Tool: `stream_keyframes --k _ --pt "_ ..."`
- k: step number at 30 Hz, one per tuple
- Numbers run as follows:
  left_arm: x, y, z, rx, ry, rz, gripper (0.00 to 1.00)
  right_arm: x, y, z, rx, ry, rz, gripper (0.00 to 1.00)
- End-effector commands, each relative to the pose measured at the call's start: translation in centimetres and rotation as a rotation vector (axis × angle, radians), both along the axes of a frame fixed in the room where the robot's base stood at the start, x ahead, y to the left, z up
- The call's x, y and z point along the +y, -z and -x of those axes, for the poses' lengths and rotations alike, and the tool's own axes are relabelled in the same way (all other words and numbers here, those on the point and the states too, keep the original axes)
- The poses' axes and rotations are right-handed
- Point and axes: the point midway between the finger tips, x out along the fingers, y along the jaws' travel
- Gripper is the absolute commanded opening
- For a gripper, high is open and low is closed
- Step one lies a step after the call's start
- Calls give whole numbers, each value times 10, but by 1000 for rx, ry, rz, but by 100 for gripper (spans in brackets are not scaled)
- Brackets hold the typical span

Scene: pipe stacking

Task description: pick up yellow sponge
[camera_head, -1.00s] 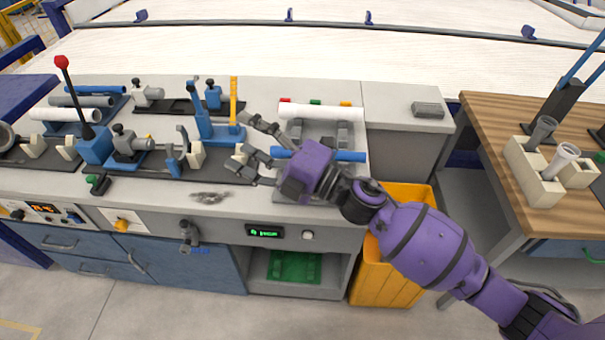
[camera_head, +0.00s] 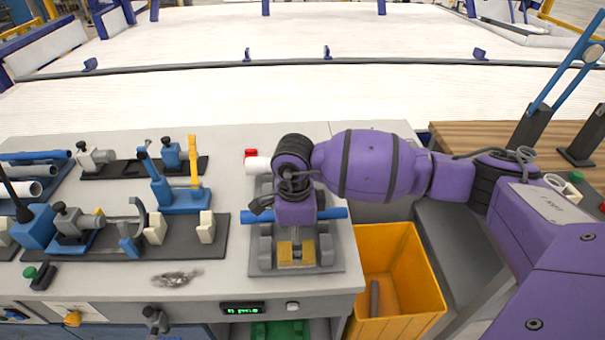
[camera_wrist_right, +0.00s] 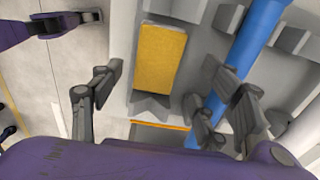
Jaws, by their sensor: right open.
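The yellow sponge (camera_wrist_right: 158,58) is a flat rectangular block. In the right wrist view it lies ahead of my right gripper (camera_wrist_right: 150,98), between the lines of its spread fingers and apart from them. In the head view my right gripper (camera_head: 295,250) points down over a grey tray (camera_head: 262,266) at the bench front. The sponge also shows there as yellow patches (camera_head: 284,252), partly hidden by the gripper. My right gripper is open and empty. What looks like my left gripper (camera_wrist_right: 66,22) is at the upper left of the right wrist view; its opening is unclear.
A blue pipe (camera_head: 333,214) lies across the tray beside the gripper and also shows in the wrist view (camera_wrist_right: 262,28). A white pipe (camera_head: 258,164) is behind it. A clamp fixture (camera_head: 180,190) stands left. A yellow bin (camera_head: 405,262) is below the bench's right end.

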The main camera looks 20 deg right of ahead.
Motion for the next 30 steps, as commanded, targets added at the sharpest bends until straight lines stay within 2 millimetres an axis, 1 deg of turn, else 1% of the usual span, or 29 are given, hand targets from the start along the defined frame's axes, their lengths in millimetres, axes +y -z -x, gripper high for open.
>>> stream_keyframes --k 2,5,8,12,15,19,20,27,30 --pt "1 0 1 3 1 -1 30 0 5 0 -2 0 0 69" --pt "1 -4 -2 -5 2 -1 30 2 14 3 -2 1 -2 69" --pt "-1 -9 -7 -16 3 2 30 3 28 5 -2 2 -3 69" --pt "-3 -10 -9 -19 6 6 30 3 49 6 -1 1 -3 69" --pt "-4 -11 -11 -22 8 6 30 2 54 6 -2 0 -3 69" --pt "-4 -12 -14 -26 9 6 30 2 53 6 -2 0 -3 69" --pt "-5 -12 -15 -27 9 6 30 2 53 6 -2 0 -3 67" --pt "-5 -12 -15 -27 8 7 30 2 53 6 -1 0 -3 36" --pt "-5 -11 -13 -25 7 7 30 2 53 6 -1 0 -3 24"
